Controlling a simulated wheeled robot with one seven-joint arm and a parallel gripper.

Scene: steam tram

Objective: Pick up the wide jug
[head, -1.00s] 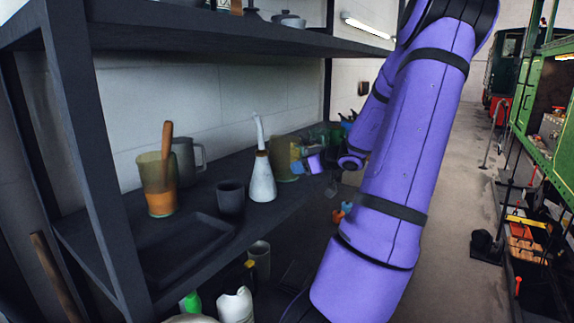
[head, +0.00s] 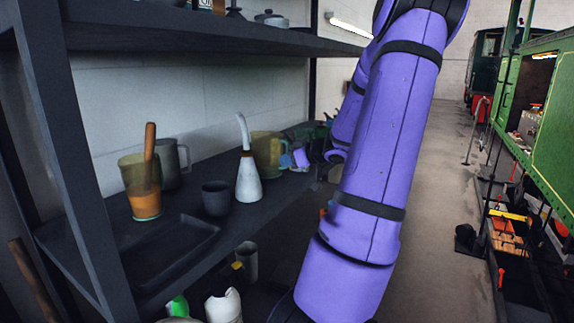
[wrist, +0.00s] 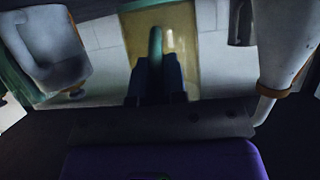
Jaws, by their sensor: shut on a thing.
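The wide jug is a see-through yellowish vessel (head: 266,150) on the left-hand shelf, just behind and right of the white conical can (head: 248,182). In the wrist view the jug (wrist: 183,30) is at top centre, with its green handle (wrist: 155,42) upright between the fingers. In the wrist view my gripper (wrist: 155,68) is shut on the handle. The jug looks upright. I cannot tell whether its base touches the shelf.
A dark cup (head: 215,200), an orange-filled beaker (head: 143,200), a grey jug (head: 171,163) and a dark tray (head: 165,255) stand on the same shelf. An upper shelf (head: 200,38) hangs above. A floor aisle (head: 440,200) lies free to the right, beside a green tram (head: 550,150).

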